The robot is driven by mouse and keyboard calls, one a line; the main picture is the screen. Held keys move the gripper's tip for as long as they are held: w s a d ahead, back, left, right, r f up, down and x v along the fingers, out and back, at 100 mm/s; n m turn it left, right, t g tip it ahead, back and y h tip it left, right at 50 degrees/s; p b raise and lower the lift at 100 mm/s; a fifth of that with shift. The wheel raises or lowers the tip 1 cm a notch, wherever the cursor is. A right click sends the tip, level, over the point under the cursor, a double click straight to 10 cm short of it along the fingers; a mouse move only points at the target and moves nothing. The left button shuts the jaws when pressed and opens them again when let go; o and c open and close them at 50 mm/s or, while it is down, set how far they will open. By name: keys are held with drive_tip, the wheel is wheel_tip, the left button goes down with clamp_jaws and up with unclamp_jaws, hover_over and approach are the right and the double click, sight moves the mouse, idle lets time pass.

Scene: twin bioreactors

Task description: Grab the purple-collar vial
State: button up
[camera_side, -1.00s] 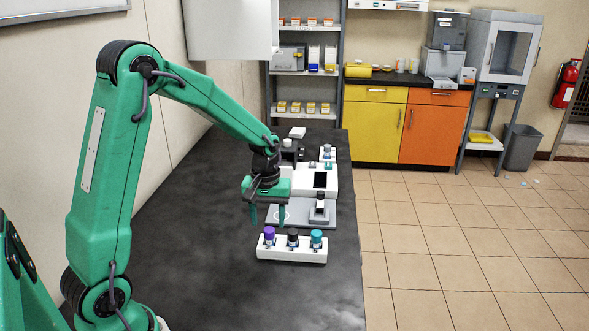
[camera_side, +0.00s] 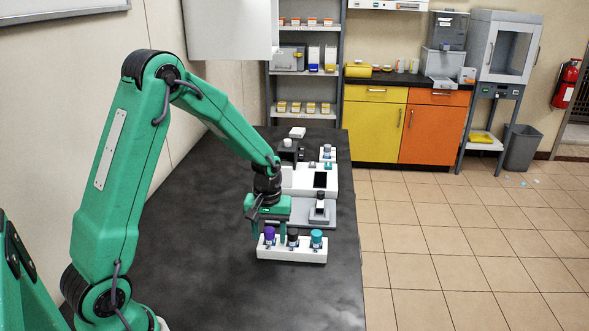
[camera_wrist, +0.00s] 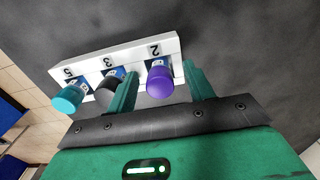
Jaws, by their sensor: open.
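The purple-collar vial (camera_side: 269,235) stands upright at the left end of a white rack (camera_side: 292,254). The black vial (camera_side: 293,238) and the teal vial (camera_side: 316,239) stand to its right in the same rack. My gripper (camera_side: 268,233) is open and low over the rack's left end. In the wrist view, the purple vial (camera_wrist: 159,83) lies between my two fingers (camera_wrist: 160,90), just beyond their tips or level with them. The rack (camera_wrist: 120,62) there shows the numbers 2, 3 and 5. One finger partly covers the black vial (camera_wrist: 108,85). I cannot tell whether a finger touches it.
A grey stand (camera_side: 319,210) and a white device with a dark screen (camera_side: 318,181) are behind the rack. The teal vial (camera_wrist: 69,99) is at the rack's far end. The dark table (camera_side: 210,255) is clear left of the rack.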

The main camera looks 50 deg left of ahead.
sight(271, 232)
drive_tip(key=c, duration=1)
drive_tip(key=shift+r, duration=0.2)
drive_tip(key=shift+r, duration=0.6)
drive_tip(key=r, duration=0.1)
drive_tip(key=d+r, duration=0.1)
drive_tip(key=r, duration=0.1)
drive_tip(key=shift+s+r, duration=0.1)
drive_tip(key=s+d+r, duration=0.1)
drive_tip(key=d+r, duration=0.1)
drive_tip(key=d, duration=0.1)
drive_tip(key=s+d+r, duration=0.1)
drive_tip(key=d+r, duration=0.1)
drive_tip(key=d, duration=0.1)
drive_tip(key=s+d+r, duration=0.1)
drive_tip(key=d+r, duration=0.1)
drive_tip(key=d, duration=0.2)
drive_tip(key=shift+s+d+r, duration=0.1)
drive_tip(key=shift+r, duration=0.05)
